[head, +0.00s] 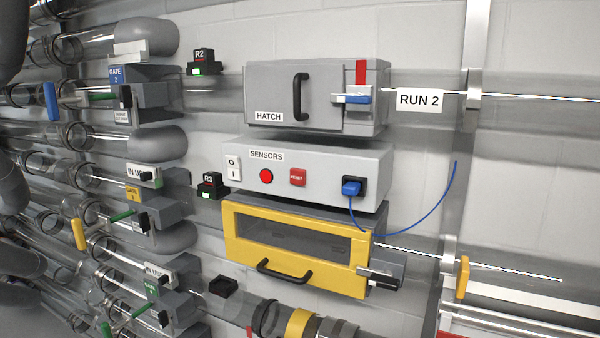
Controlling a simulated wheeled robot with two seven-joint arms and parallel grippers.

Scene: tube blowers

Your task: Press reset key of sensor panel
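The sensor panel (330,155) is a grey box labelled SENSORS, mounted on the wall near the middle of the head view. Its reset key (298,177) is a small red square button marked RESET, on the front face. Left of the key is a round red lamp or button (266,176), and further left a white O/I rocker switch (233,168). A blue plug (352,187) sits in a socket at the right of the face. Nothing covers the reset key. Neither gripper is in view.
A grey hatch box (270,88) with a black handle is above the panel. A yellow-framed box (290,283) with a handle is below. A blue cable (412,226) loops right from the plug. Clear tubes and gates (128,190) crowd the left.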

